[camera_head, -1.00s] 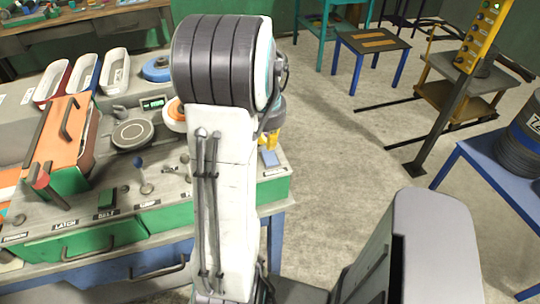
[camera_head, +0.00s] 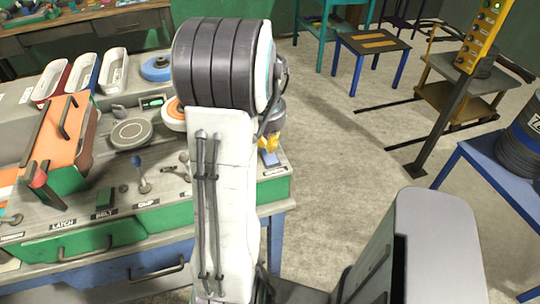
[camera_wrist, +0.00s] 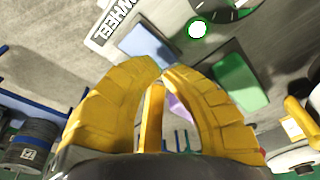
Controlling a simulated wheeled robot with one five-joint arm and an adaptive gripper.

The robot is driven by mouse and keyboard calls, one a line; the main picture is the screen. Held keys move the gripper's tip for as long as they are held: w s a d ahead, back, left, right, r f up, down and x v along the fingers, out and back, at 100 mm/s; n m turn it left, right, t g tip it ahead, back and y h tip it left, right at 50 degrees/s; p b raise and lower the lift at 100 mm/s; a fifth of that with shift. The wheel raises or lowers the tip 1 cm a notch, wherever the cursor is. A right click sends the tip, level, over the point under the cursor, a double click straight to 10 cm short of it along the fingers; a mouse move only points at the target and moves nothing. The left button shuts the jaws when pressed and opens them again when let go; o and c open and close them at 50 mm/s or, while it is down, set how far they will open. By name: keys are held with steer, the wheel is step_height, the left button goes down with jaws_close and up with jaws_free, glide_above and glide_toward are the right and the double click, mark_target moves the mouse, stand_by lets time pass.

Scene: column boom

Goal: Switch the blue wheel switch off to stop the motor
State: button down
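The blue wheel switch (camera_wrist: 147,45) is a flat light-blue rocker beside the WHEEL label (camera_wrist: 115,20) in the wrist view. In the head view the switch (camera_head: 271,159) shows at the bench's right end, partly covered by my yellow fingers. My gripper (camera_wrist: 162,70) has its two yellow fingertips together, with nothing seen held between them. The tips appear just beside the switch's lower edge; I cannot tell whether they touch it. A round white light with a green rim (camera_wrist: 198,30) is by the switch. The motor is not clearly made out.
Floor right of the bench is open, up to a blue table (camera_head: 490,180).

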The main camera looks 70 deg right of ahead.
steer(key=shift+f+b, duration=0.95)
steer(key=shift+f, duration=0.2)
stand_by(0.6)
steer(key=shift+r, duration=0.1)
steer(key=shift+r+p, duration=2.85)
steer(key=shift+r, duration=0.65)
steer(key=a+f, duration=0.1)
steer(key=a+f+y, duration=0.1)
steer(key=a, duration=0.1)
steer(key=s+a+y, duration=0.1)
steer(key=a, duration=0.1)
steer(key=shift+a+f+n, duration=0.25)
steer(key=shift+f+n, duration=0.05)
steer(key=shift+f, duration=0.1)
steer(key=w+a+r+n+t, duration=0.1)
steer(key=w+a+r+n, duration=0.2)
steer(key=a, duration=0.7)
steer(key=w+a+r+n+t, duration=0.1)
steer(key=w+a+r+n, duration=0.2)
steer(key=a, duration=0.8)
steer(key=w+a+r+n+t, duration=0.2)
steer(key=w+a+n, duration=0.4)
steer(key=a+n, duration=0.4)
steer(key=shift+a+r, duration=0.65)
steer(key=shift+r, duration=0.1)
